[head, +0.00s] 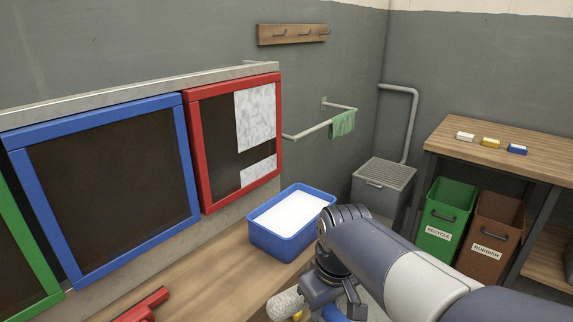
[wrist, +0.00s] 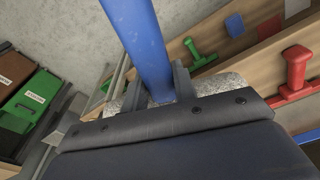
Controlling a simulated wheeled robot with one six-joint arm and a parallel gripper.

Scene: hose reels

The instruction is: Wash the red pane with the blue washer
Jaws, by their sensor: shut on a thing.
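The red pane (head: 219,127) hangs on the wall in a red frame in the head view. Its glass is dark brown on the left, with pale mottled patches at the upper right and lower right and a dark strip between them. My gripper (wrist: 158,88) is shut on the blue handle of the blue washer (wrist: 143,40). The washer's pale fleece sleeve (head: 286,304) shows low in the head view, below and apart from the pane. The sleeve is partly hidden behind my gripper in the wrist view.
A blue tub (head: 282,243) with white contents stands on the wooden bench below the red pane's right side. A blue pane (head: 112,185) is left of it. A red squeegee (head: 145,306) lies on the bench. A rail with a green cloth (head: 342,123) juts out at right.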

